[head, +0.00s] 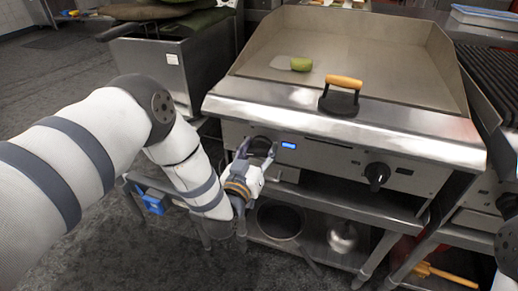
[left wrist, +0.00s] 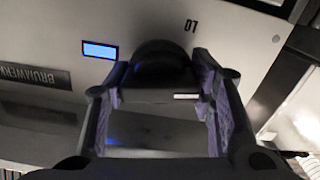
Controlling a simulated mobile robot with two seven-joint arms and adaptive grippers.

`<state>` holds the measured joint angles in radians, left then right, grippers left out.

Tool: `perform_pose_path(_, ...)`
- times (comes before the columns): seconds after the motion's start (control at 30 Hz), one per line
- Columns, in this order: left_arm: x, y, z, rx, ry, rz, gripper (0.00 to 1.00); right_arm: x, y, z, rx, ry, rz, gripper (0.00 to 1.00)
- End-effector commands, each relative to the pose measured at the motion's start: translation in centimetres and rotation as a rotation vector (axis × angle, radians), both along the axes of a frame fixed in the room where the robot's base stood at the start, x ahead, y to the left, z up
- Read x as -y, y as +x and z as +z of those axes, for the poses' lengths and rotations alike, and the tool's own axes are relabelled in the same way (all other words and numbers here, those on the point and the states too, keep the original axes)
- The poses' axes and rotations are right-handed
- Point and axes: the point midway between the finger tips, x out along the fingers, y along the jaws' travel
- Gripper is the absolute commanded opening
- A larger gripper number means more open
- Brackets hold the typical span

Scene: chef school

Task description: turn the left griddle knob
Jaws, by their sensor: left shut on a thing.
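The griddle (head: 340,145) stands in the middle of the head view with a steel front panel. Its left knob (head: 262,146) is black and round, beside a small lit blue display (head: 288,145). My left gripper (head: 256,158) is at this knob. In the left wrist view the knob (left wrist: 161,66) sits between the two fingers of my left gripper (left wrist: 165,85), which are closed on its sides. The fingers hide part of the knob in the head view. The right griddle knob (head: 377,175) is untouched. My right gripper is not in view.
Below is a shelf with a dark pot (head: 280,220) and a metal bowl (head: 342,237). A ridged grill (head: 492,85) adjoins on the right.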

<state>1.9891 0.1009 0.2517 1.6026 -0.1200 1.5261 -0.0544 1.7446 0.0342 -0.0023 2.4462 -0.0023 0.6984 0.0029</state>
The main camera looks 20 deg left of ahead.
Motion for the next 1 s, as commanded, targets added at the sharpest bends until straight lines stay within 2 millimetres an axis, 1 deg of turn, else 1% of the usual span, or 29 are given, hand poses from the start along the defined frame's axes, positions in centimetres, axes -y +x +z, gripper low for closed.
perform_pose_path(0.53, -0.01, 0.0, -0.04, 0.001, 0.024, 0.001, 0.22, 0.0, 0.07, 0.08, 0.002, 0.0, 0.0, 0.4)
perform_pose_path(0.57, -0.01, 0.0, -0.04, 0.0, 0.024, 0.001, 0.52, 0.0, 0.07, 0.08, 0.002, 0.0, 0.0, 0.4)
perform_pose_path(0.6, -0.01, -0.01, -0.04, 0.0, 0.024, 0.001, 0.61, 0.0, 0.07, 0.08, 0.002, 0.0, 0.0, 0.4)
perform_pose_path(0.63, -0.01, -0.01, -0.04, 0.0, 0.024, 0.001, 0.68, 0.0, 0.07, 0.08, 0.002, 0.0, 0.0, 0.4)
perform_pose_path(0.67, -0.01, -0.01, -0.04, 0.0, 0.024, 0.001, 0.7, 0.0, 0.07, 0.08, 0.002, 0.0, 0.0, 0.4)
perform_pose_path(0.93, -0.01, -0.06, -0.04, 0.0, 0.024, 0.001, 0.7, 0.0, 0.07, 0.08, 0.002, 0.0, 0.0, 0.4)
perform_pose_path(1.0, -0.02, -0.53, -0.1, -0.002, 0.024, -0.001, 0.7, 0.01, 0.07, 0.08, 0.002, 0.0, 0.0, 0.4)
